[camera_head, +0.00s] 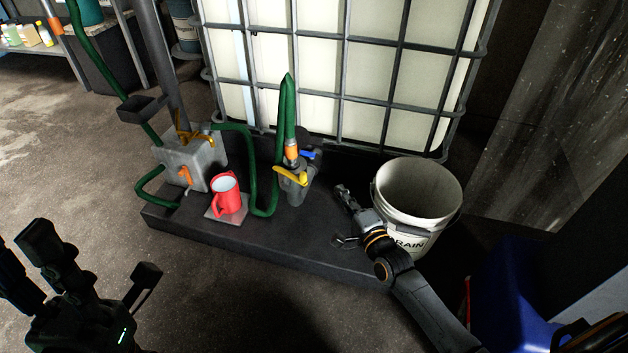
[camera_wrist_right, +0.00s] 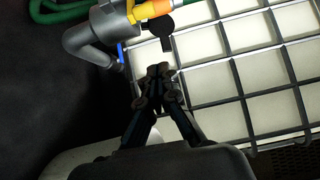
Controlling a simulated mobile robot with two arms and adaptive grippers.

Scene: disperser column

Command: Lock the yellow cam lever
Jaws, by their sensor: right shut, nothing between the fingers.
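The yellow cam lever (camera_head: 290,177) sticks out to the left from the grey coupling (camera_head: 298,190) below an orange collar and green hose. In the right wrist view the yellow part (camera_wrist_right: 131,11) shows at the top, beside the grey fitting (camera_wrist_right: 98,32); its exact position is hard to read there. My right gripper (camera_head: 342,190) is to the right of the coupling, apart from it. Its fingers (camera_wrist_right: 158,70) are shut together and empty. My left gripper (camera_head: 92,256) is at the lower left, fingers spread, far from the lever.
A blue handle (camera_head: 305,154) sits just behind the coupling. A caged white tank (camera_head: 330,60) stands behind. A white bucket (camera_head: 420,190) is right of my right gripper. A red mug (camera_head: 227,195) and a grey pump box (camera_head: 190,160) with another yellow handle are left.

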